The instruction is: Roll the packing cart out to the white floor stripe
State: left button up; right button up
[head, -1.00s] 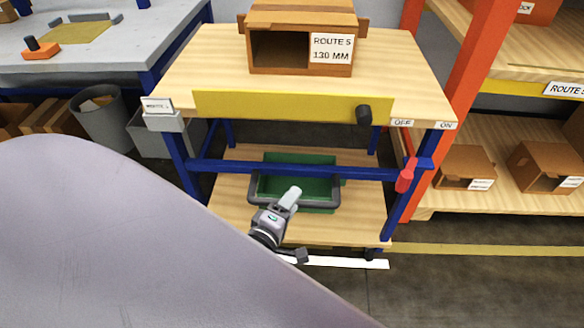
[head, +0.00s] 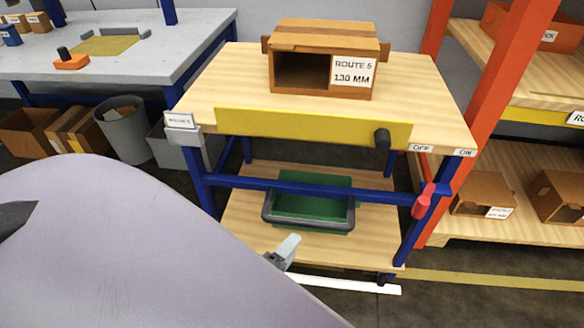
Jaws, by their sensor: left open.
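The packing cart (head: 420,98) stands ahead, with a wooden top, blue frame and yellow front panel (head: 310,127). A dark grey U-shaped bar (head: 308,226) shows at its front, over a green bin (head: 312,187) on the lower shelf. The white floor stripe (head: 345,285) shows just below the cart's front edge, partly hidden by my arm. My left gripper (head: 288,247) is open and empty, lower in the picture than the grey bar and apart from it. My arm hides part of the gripper. My right gripper is not in view.
An open brown box (head: 303,72) labelled ROUTE 5, 130 MM sits on the cart top. A red lever (head: 422,201) is at its right leg by OFF and ON labels. Orange-framed shelving (head: 480,110) stands close right. A grey bin (head: 122,132) and workbench (head: 190,55) are left.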

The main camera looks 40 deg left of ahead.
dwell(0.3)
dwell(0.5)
pick_arm(q)
jog(key=s+d+m+g+h, duration=0.5)
jog(key=d+m, duration=0.2)
jog(key=m, duration=1.2)
notch_tip(320, 180, up, 12)
jog(key=s+a+m+p, duration=0.1)
jog(key=p, duration=1.4)
jog(key=shift+r+m+g+y, duration=0.25)
jog(key=shift+m+g+y, duration=0.05)
jog(key=shift+m+y, duration=0.1)
